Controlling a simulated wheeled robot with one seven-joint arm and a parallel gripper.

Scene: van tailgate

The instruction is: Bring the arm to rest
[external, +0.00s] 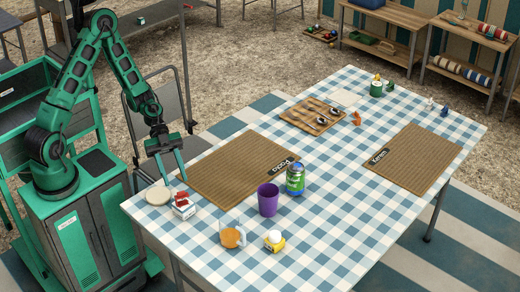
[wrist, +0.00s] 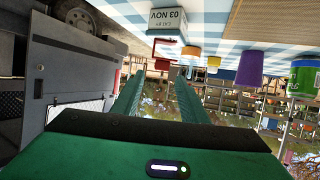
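My arm stands at the left in the external view, bent over and reaching down to the table's left corner. My gripper (external: 174,179) points down by that corner, with its two green fingers apart and nothing seen between them. In the wrist view, my gripper (wrist: 157,90) also shows its fingers spread with an empty gap. A small white and red block calendar (external: 183,208) stands just in front of the fingers; it shows in the wrist view (wrist: 167,22) reading 03 NOV. A pale round disc (external: 158,195) lies at the table corner close by.
The checked table (external: 340,235) holds a purple cup (external: 268,200), a green can (external: 295,179), a glass mug of orange drink (external: 231,236), a yellow egg cup (external: 274,243) and two brown mats (external: 235,176) (external: 408,165). A folding chair (external: 160,112) stands behind my gripper.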

